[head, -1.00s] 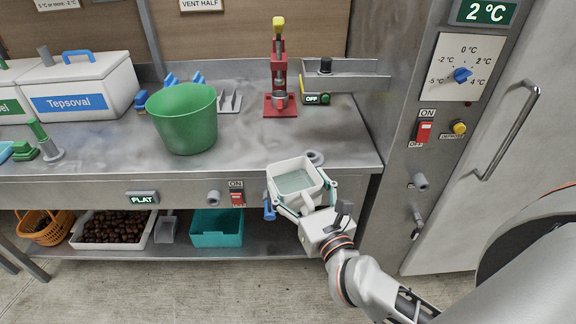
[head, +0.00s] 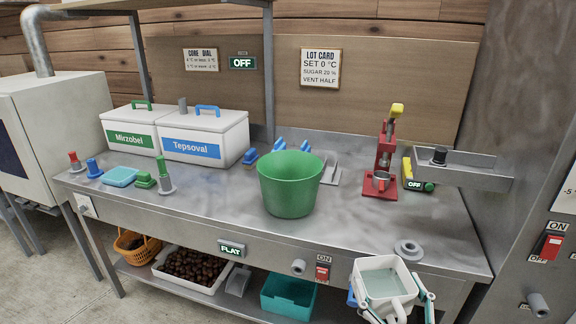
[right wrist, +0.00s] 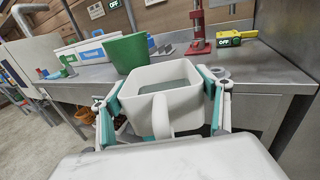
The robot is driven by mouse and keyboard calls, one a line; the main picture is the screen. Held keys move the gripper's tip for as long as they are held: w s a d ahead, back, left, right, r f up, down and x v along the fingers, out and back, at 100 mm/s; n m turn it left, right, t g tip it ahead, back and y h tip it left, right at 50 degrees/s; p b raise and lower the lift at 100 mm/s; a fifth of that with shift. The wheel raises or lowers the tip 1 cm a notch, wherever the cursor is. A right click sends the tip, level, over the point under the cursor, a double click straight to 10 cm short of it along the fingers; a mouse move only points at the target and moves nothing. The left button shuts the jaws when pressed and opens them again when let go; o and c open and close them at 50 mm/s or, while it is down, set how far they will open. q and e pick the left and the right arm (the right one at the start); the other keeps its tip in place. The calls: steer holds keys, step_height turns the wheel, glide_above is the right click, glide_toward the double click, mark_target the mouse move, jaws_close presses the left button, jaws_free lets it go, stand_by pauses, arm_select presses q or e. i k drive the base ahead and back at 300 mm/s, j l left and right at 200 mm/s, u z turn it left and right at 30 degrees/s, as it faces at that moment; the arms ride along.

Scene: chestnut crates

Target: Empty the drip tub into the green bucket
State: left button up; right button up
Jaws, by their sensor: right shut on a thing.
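The drip tub (head: 374,264) is a small white square tub with a handle and pale greenish liquid inside. My right gripper (head: 393,305) is shut on it and holds it roughly level in front of the bench's right front edge. In the right wrist view the drip tub (right wrist: 160,79) sits between the teal finger pads of my right gripper (right wrist: 172,110). The green bucket (head: 289,190) stands upright on the bench, to the left of and beyond the tub; it also shows in the right wrist view (right wrist: 129,52). The bucket's inner floor is hidden. My left gripper is not in view.
A red press (head: 383,160) stands at the back right of the steel bench (head: 225,205), beside a yellow OFF box (head: 410,175). A round grey fitting (head: 408,250) lies near the right front edge. White Mirzobel and Tepsoval boxes (head: 205,135) stand at the back left.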

mark_target(290, 184)
steer(key=i+j, duration=0.15)
steer(key=j, duration=0.25)
steer(key=i+j+z, duration=0.1)
steer(key=j, duration=0.25)
steer(key=i+j, duration=0.15)
steer(key=j, duration=0.25)
steer(key=i+j+z, duration=0.1)
steer(key=j, duration=0.3)
steer(key=i+j, duration=0.15)
steer(key=j, duration=0.25)
steer(key=i+j+z, duration=0.1)
steer(key=j, duration=0.3)
